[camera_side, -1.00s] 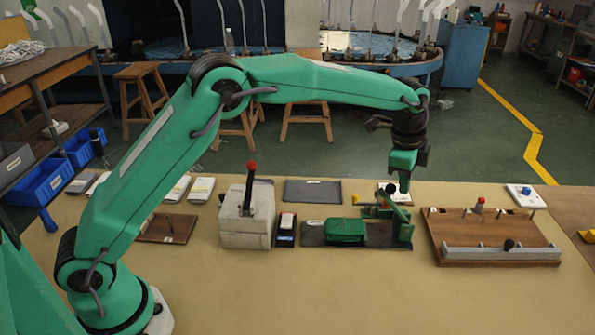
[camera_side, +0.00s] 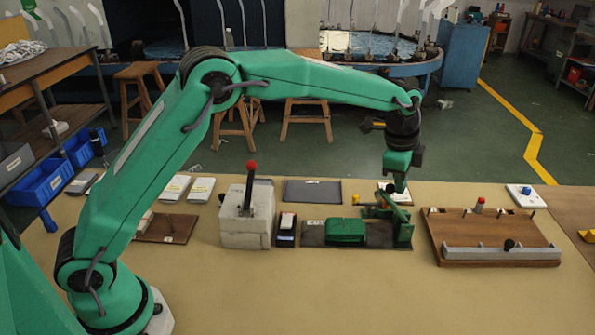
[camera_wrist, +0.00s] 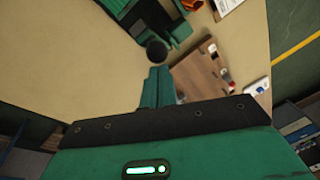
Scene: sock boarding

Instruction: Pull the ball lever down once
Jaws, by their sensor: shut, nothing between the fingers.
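A green device on a dark plate (camera_side: 313,235) has a slanted green lever (camera_side: 399,208) with a black ball (camera_side: 390,187) at its raised end. In the wrist view the black ball (camera_wrist: 157,50) sits just beyond my fingertips. My gripper (camera_side: 401,187) points down beside the ball, its green fingers (camera_wrist: 157,72) shut and empty. I cannot tell whether the fingers touch the ball. Another lever, with a red ball (camera_side: 251,165) on a dark upright handle, stands on a grey block (camera_side: 245,232) to the left, away from my gripper.
A wooden board (camera_side: 470,229) with a grey rail lies right of the device. A small black box (camera_side: 286,230) stands between the grey block and the device. A dark flat pad (camera_side: 312,191) lies behind. The bench front is clear.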

